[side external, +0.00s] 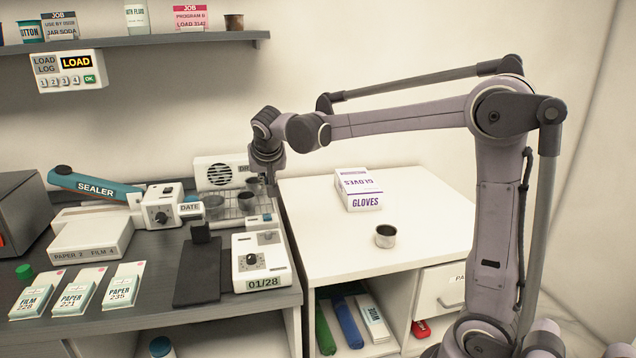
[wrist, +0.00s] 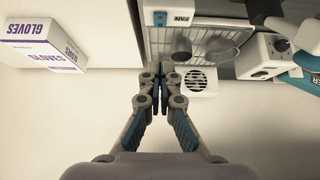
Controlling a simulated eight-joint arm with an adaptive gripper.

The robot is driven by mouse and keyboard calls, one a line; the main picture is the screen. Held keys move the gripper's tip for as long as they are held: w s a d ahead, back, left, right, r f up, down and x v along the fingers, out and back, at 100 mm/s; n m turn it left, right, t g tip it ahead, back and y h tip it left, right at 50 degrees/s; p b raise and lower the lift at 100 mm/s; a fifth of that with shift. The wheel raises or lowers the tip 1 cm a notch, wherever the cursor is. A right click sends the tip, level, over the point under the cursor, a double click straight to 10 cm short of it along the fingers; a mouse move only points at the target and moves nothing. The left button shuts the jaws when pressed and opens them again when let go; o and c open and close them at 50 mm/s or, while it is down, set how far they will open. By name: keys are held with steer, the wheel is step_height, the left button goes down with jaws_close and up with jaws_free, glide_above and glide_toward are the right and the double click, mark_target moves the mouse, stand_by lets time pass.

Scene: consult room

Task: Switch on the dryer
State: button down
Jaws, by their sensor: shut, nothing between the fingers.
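The dryer is a white unit with a round slotted fan grille (side external: 219,175) at the back of the grey bench. Its label is partly hidden behind my gripper. A wire rack with several dark cups stands in front of the grille; cups (wrist: 182,48) also show in the wrist view. At the rack's front is a small panel with a blue switch (wrist: 160,18) and a label reading FAN (wrist: 181,17), upside down in the wrist view. My gripper (wrist: 162,82) is shut and empty, pointing down beside the grille, apart from the switch. The fingertips are hard to make out in the side view.
A control box marked 01/28 (side external: 262,262) stands in front of the rack. The date unit (side external: 163,213) and blue sealer (side external: 95,187) are to its left. On the white cabinet top stand a gloves box (side external: 359,190) and metal cup (side external: 386,236), with free room around them.

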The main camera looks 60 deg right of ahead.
glide_above(268, 218)
step_height(268, 218, down, 7)
steer(key=f, duration=0.3)
steer(key=shift+s+a, duration=0.3)
steer(key=shift+a, duration=0.1)
steer(key=shift+s+f, duration=0.1)
steer(key=shift+f, duration=0.55)
steer(key=shift+s+a+f, duration=0.1)
steer(key=shift+a+f, duration=0.05)
steer(key=shift+f, duration=0.3)
steer(key=shift+r, duration=0.15)
steer(key=shift+r, duration=0.65)
steer(key=shift+r, duration=0.15)
